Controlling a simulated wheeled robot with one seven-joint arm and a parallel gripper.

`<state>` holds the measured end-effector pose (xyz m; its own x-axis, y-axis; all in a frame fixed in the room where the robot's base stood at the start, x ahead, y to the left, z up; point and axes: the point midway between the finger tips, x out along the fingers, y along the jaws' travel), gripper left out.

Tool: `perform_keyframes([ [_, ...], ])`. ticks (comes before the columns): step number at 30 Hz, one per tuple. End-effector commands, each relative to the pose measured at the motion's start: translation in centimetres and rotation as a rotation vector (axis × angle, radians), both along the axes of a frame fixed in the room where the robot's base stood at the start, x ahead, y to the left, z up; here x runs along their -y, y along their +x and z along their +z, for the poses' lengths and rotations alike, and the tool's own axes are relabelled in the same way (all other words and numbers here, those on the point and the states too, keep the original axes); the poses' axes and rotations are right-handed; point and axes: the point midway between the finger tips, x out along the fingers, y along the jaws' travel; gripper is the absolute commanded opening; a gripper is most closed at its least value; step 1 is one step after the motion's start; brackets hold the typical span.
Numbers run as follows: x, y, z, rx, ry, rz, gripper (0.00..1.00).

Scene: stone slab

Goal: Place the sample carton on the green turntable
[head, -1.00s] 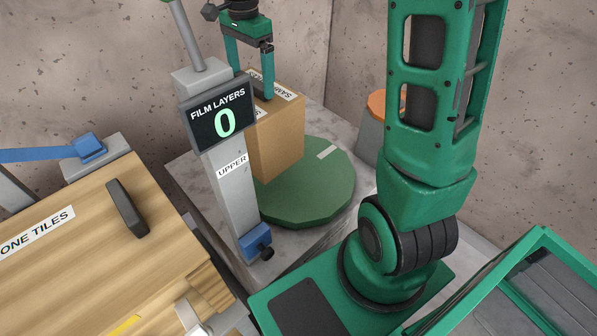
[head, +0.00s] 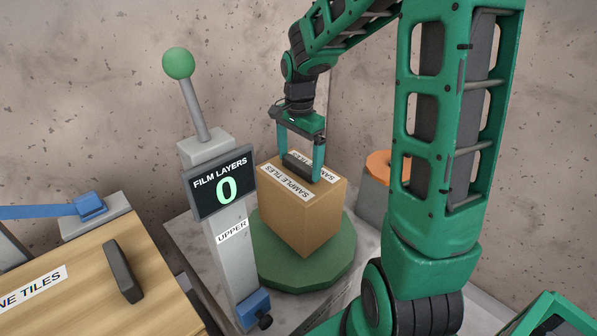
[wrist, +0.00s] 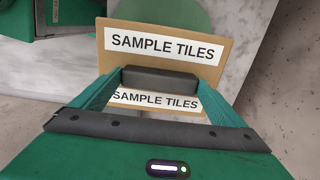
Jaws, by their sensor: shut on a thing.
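The sample carton (head: 318,217) is a brown box labelled SAMPLE TILES, upright over the middle of the green turntable (head: 340,265). I cannot tell whether its base touches the disc. My gripper (head: 300,165) is above the carton, its two fingers shut on the dark handle block on the carton's top. In the wrist view the carton (wrist: 222,72) shows its labels on both sides of the handle, with my gripper (wrist: 160,82) closed around that handle. Part of the turntable (wrist: 185,12) shows beyond the carton.
A grey post (head: 229,255) with a FILM LAYERS 0 display (head: 222,184) and a green-knobbed lever (head: 178,63) stands close left of the turntable. An orange-topped grey cylinder (head: 377,185) is behind right. A wooden box (head: 85,295) with a dark handle lies at left.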

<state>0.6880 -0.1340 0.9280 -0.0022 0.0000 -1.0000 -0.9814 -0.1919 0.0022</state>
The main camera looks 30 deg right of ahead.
Motion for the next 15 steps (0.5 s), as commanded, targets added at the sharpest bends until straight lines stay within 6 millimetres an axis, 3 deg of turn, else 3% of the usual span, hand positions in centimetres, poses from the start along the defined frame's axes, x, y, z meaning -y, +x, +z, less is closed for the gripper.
perform_keyframes([
  [9, 0.1, 0.0, -3.3, 0.000, 0.000, 0.000, 0.31],
  [15, 0.1, 0.0, -4.0, 0.002, -0.001, -0.001, 0.31],
])
